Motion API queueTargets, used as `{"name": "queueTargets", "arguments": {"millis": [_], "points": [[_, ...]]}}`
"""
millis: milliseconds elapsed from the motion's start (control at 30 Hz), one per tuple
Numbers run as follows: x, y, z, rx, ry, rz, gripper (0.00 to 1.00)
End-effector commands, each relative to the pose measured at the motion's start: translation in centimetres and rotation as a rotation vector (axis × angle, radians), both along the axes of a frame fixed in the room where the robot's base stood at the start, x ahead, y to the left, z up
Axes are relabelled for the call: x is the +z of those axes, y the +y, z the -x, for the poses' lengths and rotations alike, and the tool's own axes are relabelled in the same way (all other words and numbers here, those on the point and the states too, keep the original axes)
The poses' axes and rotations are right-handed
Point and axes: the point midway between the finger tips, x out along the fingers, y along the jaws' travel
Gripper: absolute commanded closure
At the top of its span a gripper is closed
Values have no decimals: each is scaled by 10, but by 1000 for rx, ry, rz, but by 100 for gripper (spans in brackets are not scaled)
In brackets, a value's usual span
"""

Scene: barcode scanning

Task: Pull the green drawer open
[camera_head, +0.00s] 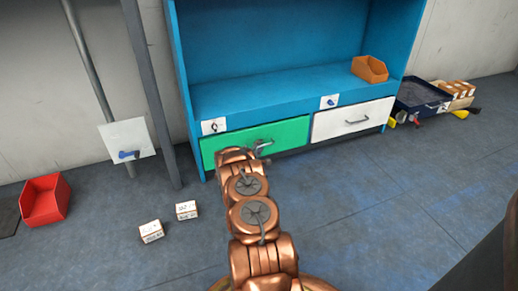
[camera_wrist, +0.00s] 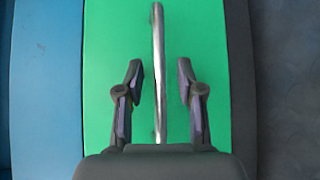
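The green drawer (camera_head: 290,132) sits at the lower left of the blue cabinet and looks closed. In the wrist view its green front (camera_wrist: 215,30) fills the middle, with a metal bar handle (camera_wrist: 158,40) running up and down the picture. My gripper (camera_wrist: 160,82) is open, with one finger on each side of the handle. A gap shows between the handle and each finger, and I cannot tell the depth. In the head view my arm reaches to the drawer front; my gripper (camera_head: 262,147) is small there and partly hides the handle.
A white drawer (camera_head: 352,120) is right of the green one. An orange bin (camera_head: 369,69) stands on the blue cabinet's shelf (camera_head: 270,88). Two small boxes (camera_head: 151,231) (camera_head: 187,210) and a red bin (camera_head: 44,200) are on the floor at left. The floor in front is clear.

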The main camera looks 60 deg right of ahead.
Motion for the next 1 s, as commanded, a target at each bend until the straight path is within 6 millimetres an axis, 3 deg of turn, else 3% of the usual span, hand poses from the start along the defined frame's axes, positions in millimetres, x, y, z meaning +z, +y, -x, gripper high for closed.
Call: {"name": "queueTargets", "arguments": {"millis": [167, 500, 1000], "points": [[0, 0, 0, 0, 0, 0, 65], [0, 0, 0, 0, 0, -1, 100], [0, 0, 0, 0, 0, -1, 100]]}}
